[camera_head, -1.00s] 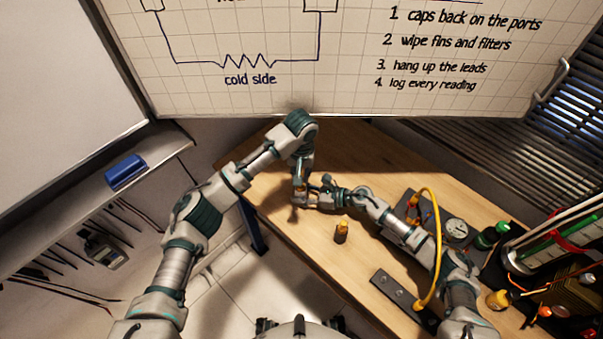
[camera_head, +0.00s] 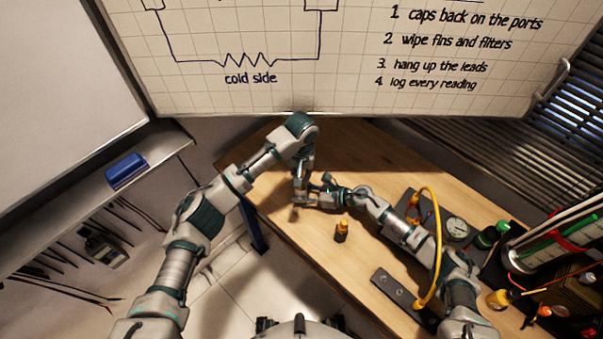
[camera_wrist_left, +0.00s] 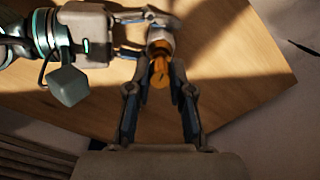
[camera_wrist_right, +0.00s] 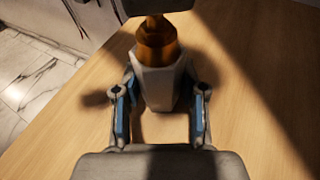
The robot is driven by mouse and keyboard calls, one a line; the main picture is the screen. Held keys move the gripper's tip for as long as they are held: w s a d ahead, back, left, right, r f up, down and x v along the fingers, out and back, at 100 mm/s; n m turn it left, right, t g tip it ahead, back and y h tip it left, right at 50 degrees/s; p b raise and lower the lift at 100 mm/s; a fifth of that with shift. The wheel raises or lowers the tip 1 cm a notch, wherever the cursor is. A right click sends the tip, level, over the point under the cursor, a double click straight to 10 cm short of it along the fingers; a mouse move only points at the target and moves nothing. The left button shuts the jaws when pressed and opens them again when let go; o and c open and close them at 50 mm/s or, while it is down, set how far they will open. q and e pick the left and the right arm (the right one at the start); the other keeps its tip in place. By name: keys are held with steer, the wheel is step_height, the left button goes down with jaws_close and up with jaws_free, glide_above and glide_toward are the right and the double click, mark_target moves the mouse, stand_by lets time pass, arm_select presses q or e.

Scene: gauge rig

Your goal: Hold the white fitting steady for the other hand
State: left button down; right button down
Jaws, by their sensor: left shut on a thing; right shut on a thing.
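The white fitting (camera_wrist_right: 160,88) is a pale faceted body between the fingers of my right gripper (camera_wrist_right: 160,78), which is shut on it. A brass part (camera_wrist_right: 157,42) sits at its top end in the right wrist view. In the left wrist view my left gripper (camera_wrist_left: 163,65) is shut on the brass part (camera_wrist_left: 160,72), and the fitting's pale end (camera_wrist_left: 160,36) shows beyond it. In the head view my left gripper (camera_head: 301,196) and right gripper (camera_head: 318,195) meet over the bench; the fitting is mostly hidden there. Whether the two parts are fully joined cannot be told.
A dark block (camera_head: 396,288), a yellow hose (camera_head: 440,240), a gauge (camera_head: 457,230) and a green-capped bottle (camera_head: 490,236) crowd the right. The far bench is clear.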

arm_select(q)
steer(key=shift+f, duration=0.6)
arm_select(e)
steer(key=shift+f, duration=0.15)
arm_select(q)
steer(key=shift+f, duration=0.1)
stand_by(0.6)
steer(key=m, duration=0.5)
stand_by(0.4)
steer(key=m, duration=0.5)
steer(key=shift+m, duration=0.5)
steer(key=m, duration=0.4)
steer(key=shift+m, duration=0.3)
